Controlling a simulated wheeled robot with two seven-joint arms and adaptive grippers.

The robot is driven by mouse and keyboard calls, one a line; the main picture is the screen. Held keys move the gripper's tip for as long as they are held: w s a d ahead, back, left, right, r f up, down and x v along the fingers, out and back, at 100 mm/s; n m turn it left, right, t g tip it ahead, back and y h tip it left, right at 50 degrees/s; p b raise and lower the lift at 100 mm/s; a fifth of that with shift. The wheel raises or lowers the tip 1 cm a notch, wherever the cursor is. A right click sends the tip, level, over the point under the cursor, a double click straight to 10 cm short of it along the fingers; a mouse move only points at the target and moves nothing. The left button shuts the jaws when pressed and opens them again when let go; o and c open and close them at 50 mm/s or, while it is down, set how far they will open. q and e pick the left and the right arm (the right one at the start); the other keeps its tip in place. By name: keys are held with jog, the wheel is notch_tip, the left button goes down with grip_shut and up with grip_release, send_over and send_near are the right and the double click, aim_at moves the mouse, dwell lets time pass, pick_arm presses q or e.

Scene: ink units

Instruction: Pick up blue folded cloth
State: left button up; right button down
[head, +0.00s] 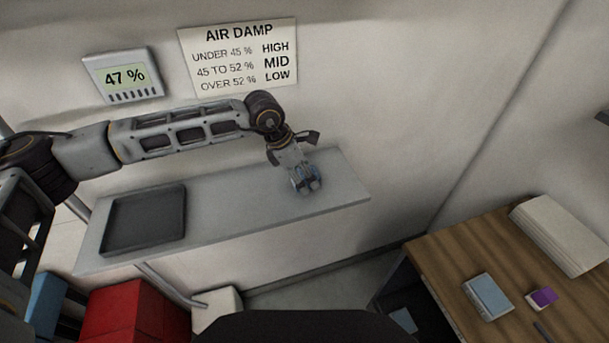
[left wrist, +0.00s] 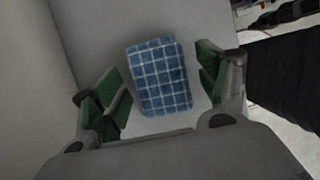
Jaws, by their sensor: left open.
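The blue folded cloth (left wrist: 158,76) has a white check pattern and lies flat on a pale grey surface in the left wrist view. My left gripper (left wrist: 163,84) is open, with one green-padded finger on each side of the cloth and a gap to it on both sides. In the head view my left gripper (head: 306,184) points down over the right part of the grey shelf (head: 240,200) and hides most of the cloth, with only bits of blue showing around the fingers. My right gripper is not in view.
A dark empty tray (head: 144,220) sits on the shelf's left part. A wall meter (head: 123,76) reads 47 % beside an air damp sign (head: 240,56). Red boxes (head: 135,310) stand below. A wooden desk (head: 450,265) at right holds a blue-grey book (head: 488,296) and a purple item (head: 543,298).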

pick_arm(q)
jog(key=shift+d+f, duration=0.15)
jog(key=shift+f, duration=0.2)
jog(key=c, duration=1.1)
jog(key=shift+r, duration=0.15)
notch_tip(320, 180, up, 10)
jog(key=b, duration=0.2)
jog(key=shift+b, duration=0.35)
